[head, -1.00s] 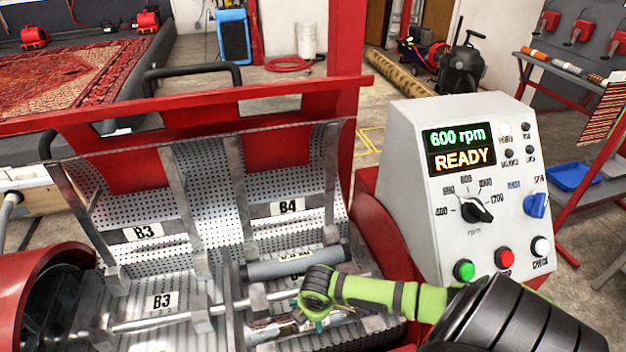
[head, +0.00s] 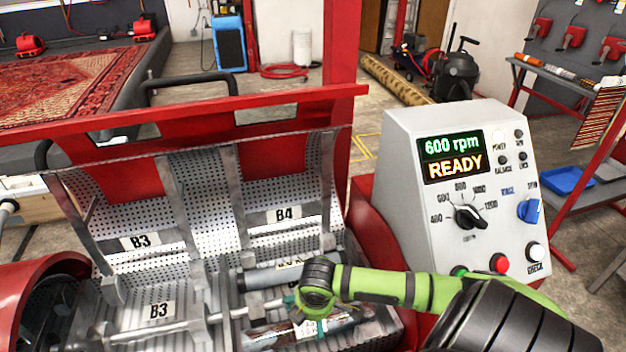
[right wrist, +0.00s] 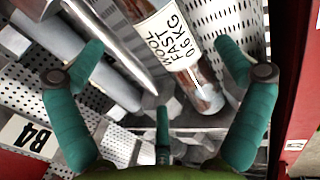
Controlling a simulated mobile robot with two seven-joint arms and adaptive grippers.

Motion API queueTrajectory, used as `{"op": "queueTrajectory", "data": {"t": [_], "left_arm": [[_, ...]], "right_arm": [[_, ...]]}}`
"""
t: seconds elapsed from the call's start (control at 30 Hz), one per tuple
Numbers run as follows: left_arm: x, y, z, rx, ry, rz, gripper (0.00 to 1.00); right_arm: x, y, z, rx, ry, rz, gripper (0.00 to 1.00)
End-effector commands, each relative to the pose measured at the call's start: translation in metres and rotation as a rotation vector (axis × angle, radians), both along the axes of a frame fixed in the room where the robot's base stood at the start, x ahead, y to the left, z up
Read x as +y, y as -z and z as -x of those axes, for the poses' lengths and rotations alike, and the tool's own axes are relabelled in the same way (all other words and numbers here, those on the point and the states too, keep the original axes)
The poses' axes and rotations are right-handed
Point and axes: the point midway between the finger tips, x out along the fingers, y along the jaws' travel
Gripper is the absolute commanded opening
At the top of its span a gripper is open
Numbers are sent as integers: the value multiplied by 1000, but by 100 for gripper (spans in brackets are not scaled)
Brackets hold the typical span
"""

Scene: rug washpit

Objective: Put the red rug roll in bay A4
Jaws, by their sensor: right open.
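A roll with reddish-brown patterned ends (head: 348,318) lies in the drum at the lower middle of the head view, partly hidden by my right arm. The right wrist view shows its brown end (right wrist: 205,92) and a white label reading WOOL FAST 0.6 KG. My right gripper (head: 309,316) is open above this roll. Its teal fingers (right wrist: 162,62) spread to either side of the roll in the wrist view, with no grip on it. My left gripper is out of view.
A grey roll (head: 262,277) lies beside the patterned one, toward the B4 panel. Metal dividers and a shaft cross the drum. A red rail (head: 200,103) runs behind it. The control panel (head: 450,190), reading 600 rpm READY, stands close on the right.

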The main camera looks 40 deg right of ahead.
Motion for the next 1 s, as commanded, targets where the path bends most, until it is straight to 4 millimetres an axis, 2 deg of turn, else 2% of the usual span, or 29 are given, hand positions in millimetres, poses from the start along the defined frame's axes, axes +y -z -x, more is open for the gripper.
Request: {"op": "queueTrajectory", "data": {"t": [0.1,0.3,1.0], "left_arm": [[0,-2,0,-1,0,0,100],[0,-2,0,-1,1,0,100],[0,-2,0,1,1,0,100]], "right_arm": [[2,-23,5,-1,-3,2,100],[5,-44,9,-1,0,0,100],[5,-47,10,0,1,0,100]]}}
